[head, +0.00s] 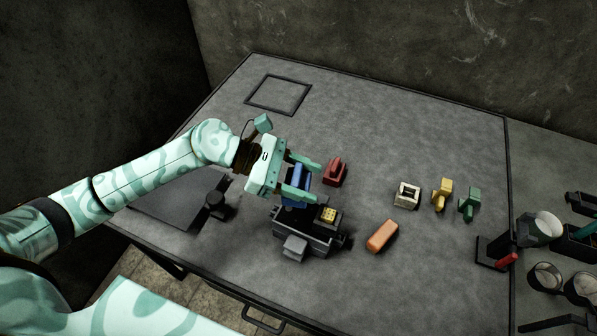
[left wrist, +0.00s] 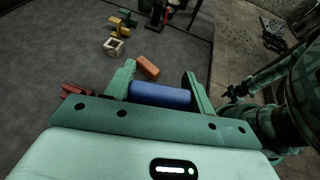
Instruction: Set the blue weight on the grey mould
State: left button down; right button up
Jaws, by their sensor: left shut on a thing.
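My left gripper (head: 305,181) is shut on the blue weight (head: 301,184), with one finger on each side of it. In the left wrist view the blue weight (left wrist: 160,95) lies across between the two green fingers. In the head view the weight is at the back left part of the grey mould (head: 303,238). I cannot tell whether it touches the mould or hangs just above it. The gripper and weight hide part of the mould's top. A yellow studded piece (head: 328,214) shows on the mould's right part. My right gripper is not in view.
A red block (head: 335,173) stands close behind the mould. An orange bar (head: 382,236) lies to its right. Farther right are a cream block (head: 407,195), a yellow piece (head: 442,194) and a green piece (head: 469,203). The table's back middle is clear.

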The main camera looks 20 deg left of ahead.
aim_at(305, 180)
pick_arm(q)
jog(key=f, duration=0.1)
jog(key=w, duration=0.1)
jog(key=f, duration=0.1)
jog(key=shift+w+a+f+m+g+p, duration=0.2)
jog(key=shift+w+f+m+g+p, duration=0.1)
jog(key=shift+f+g+p, duration=0.1)
jog(key=shift+w+a+f, duration=0.1)
jog(key=shift+f, duration=0.05)
jog(key=shift+f+b, duration=0.55)
jog(key=shift+f, duration=0.35)
jog(key=shift+f+b, duration=0.75)
jog(key=shift+f, duration=0.65)
notch_tip(305, 180, down, 2)
jog(key=shift+f+b, duration=0.1)
jog(key=shift+b, duration=0.55)
jog(key=shift+f+b, duration=0.55)
jog(key=shift+f, duration=0.05)
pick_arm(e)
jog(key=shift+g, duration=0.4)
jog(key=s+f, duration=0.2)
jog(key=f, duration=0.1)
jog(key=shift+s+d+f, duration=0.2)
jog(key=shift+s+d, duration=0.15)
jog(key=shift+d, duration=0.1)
